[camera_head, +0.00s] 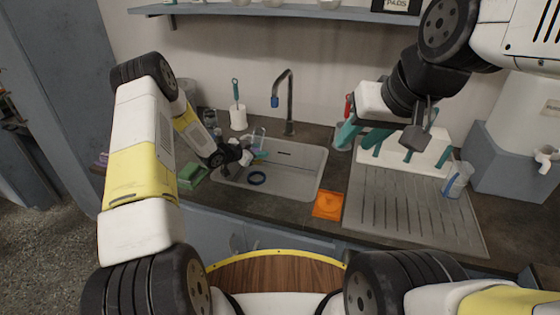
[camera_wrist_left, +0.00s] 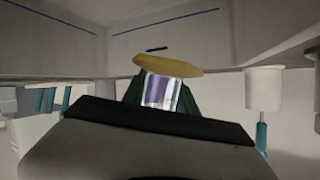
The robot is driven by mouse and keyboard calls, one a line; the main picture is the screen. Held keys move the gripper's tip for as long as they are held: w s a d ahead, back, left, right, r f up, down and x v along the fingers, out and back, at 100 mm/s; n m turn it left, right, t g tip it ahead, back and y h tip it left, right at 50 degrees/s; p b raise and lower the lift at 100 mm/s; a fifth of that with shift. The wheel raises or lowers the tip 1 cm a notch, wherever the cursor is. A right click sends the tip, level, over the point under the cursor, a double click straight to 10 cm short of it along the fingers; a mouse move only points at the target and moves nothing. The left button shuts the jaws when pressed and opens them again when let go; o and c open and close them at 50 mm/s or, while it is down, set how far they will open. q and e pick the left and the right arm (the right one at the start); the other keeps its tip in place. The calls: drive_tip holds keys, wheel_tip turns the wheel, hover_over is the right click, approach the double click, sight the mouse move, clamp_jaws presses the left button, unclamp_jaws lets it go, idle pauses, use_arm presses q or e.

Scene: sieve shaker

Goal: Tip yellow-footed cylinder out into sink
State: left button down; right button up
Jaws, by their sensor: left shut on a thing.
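My left gripper (camera_head: 255,153) is over the sink's left back part, shut on the yellow-footed cylinder. In the left wrist view, the clear cylinder (camera_wrist_left: 160,92) is between the green fingers, with its yellow foot (camera_wrist_left: 168,66) at the top of the picture, slightly tilted. The rest of it is hidden by the gripper. In the head view it is too small to tell its tilt. My right gripper (camera_head: 357,141) appears open and empty beside the drying rack.
The tap (camera_head: 289,105) rises behind the sink. A white brush holder (camera_head: 238,118) stands at the back left and a green sponge (camera_head: 192,174) at the left. An orange piece (camera_head: 328,205) lies right of the sink, beside the ribbed drainboard (camera_head: 410,215) and white drying rack (camera_head: 425,155).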

use_arm(q)
drive_tip(key=shift+f+m, duration=0.15)
drive_tip(key=shift+m, duration=0.15)
drive_tip(key=shift+d+r+m+t+y, duration=0.1)
drive_tip(key=shift+r+m+t+y, duration=0.35)
drive_tip(key=shift+m+y, duration=0.2)
drive_tip(key=shift+f+m+t+y, duration=0.25)
drive_tip(key=shift+m+y, duration=0.2)
drive_tip(key=shift+m, duration=0.1)
drive_tip(key=shift+w+a+f+m+y, duration=0.1)
drive_tip(key=shift+a+m+y, duration=0.1)
drive_tip(key=shift+m+y, duration=0.2)
drive_tip(key=shift+w+a+f+m+t+y, duration=0.15)
drive_tip(key=shift+a+f+m+t, duration=0.1)
drive_tip(key=shift+f, duration=0.15)
drive_tip(key=shift+w+a+f+m+t+y, duration=0.1)
drive_tip(key=shift+a+f+m+t+y, duration=0.05)
drive_tip(key=shift+a+f+m+t, duration=0.15)
drive_tip(key=shift+w+a+r+m+t+y+p, duration=0.1)
drive_tip(key=shift+w+a+m+t+y+p, duration=0.1)
drive_tip(key=shift+m+t+y+p, duration=0.3)
drive_tip(key=shift+w+a+m+t+y+p, duration=0.1)
drive_tip(key=shift+a+m+t, duration=0.05)
drive_tip(key=shift+m, duration=0.5)
